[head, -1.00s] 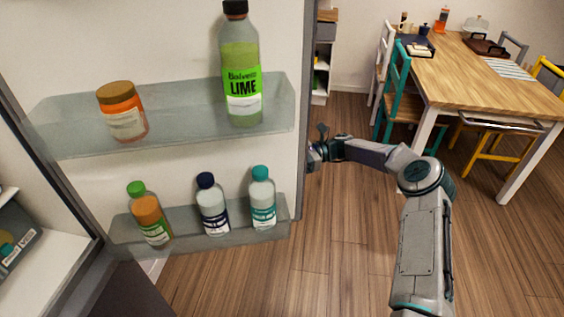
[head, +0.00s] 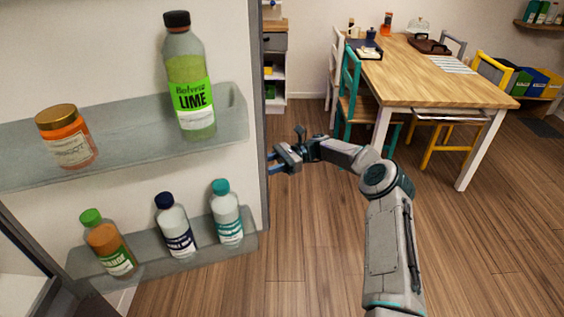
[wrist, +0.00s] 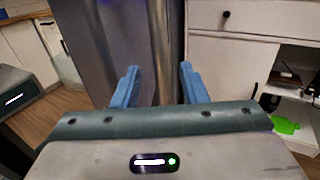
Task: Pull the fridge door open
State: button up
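The fridge door (head: 120,160) stands wide open on the left of the head view, its inner side and shelves facing me. My gripper (head: 271,163) is beside the door's free edge (head: 258,110), with its blue fingers pointing left toward it.
The door's shelves hold a lime bottle (head: 190,85), an orange jar (head: 67,137) and several small bottles. A wooden table (head: 430,75) with chairs stands at the back right. The floor (head: 310,240) between is clear. A white cabinet (wrist: 235,50) shows in the wrist view.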

jog(key=b+v, duration=0.1)
jog(key=v, duration=0.6)
jog(key=shift+d, duration=0.3)
jog(key=shift+w, duration=0.1)
